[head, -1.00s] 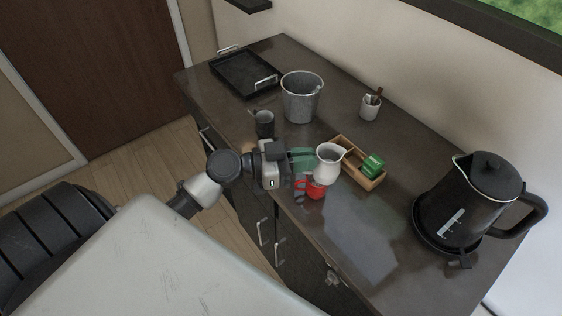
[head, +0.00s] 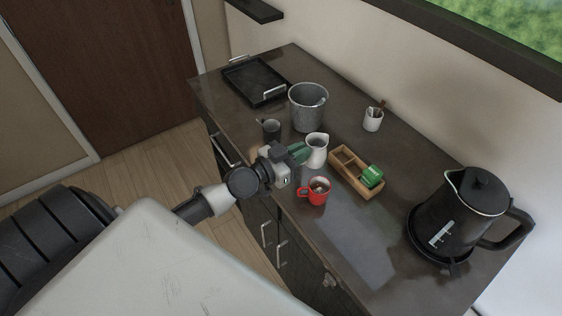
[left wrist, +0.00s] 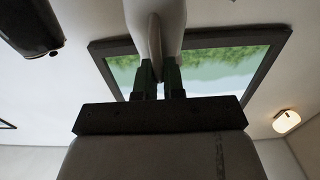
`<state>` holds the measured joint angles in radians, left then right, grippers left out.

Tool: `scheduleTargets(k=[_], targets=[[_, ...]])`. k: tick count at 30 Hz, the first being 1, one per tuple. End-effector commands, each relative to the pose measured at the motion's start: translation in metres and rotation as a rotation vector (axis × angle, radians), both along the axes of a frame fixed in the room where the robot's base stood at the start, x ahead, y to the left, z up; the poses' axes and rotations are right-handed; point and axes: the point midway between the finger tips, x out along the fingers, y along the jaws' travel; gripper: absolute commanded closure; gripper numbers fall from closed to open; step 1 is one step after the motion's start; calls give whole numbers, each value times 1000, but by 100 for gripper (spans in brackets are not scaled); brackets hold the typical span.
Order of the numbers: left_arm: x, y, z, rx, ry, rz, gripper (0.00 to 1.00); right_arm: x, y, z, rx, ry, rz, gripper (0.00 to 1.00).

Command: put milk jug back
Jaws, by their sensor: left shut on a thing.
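The white milk jug (head: 316,151) is at my left gripper (head: 301,152), between the dark grey cup and the wooden box in the head view. It looks about upright there; whether its base touches the counter I cannot tell. In the left wrist view the gripper's green fingers (left wrist: 158,82) are shut on the handle of the jug (left wrist: 155,18), whose pale body fills the top middle. My right gripper is not in view.
A red mug (head: 316,192) stands nearer the front edge. The wooden box (head: 344,166) holds a green packet (head: 371,175). A dark grey cup (head: 271,130), metal bucket (head: 308,107), black tray (head: 255,82), white cup (head: 373,119) and black kettle (head: 458,215) stand on the counter.

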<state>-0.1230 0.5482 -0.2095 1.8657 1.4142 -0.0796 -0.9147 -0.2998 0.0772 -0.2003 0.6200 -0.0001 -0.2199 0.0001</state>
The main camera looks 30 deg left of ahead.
Motion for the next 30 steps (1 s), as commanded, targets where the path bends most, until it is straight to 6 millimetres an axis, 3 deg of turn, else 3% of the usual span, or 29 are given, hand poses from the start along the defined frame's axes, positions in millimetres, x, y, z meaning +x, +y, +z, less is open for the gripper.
scheduleTargets(k=[1, 3, 11, 18, 30], targets=[[3, 8, -14, 1, -3, 1, 100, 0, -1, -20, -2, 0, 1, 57], [6, 18, -20, 1, -3, 0, 100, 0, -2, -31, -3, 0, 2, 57], [19, 63, -45, -6, -1, 3, 100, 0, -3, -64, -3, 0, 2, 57], [25, 84, -53, -3, -2, -1, 100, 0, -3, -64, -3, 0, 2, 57], [25, 84, -92, -4, 0, -1, 100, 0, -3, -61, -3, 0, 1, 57]])
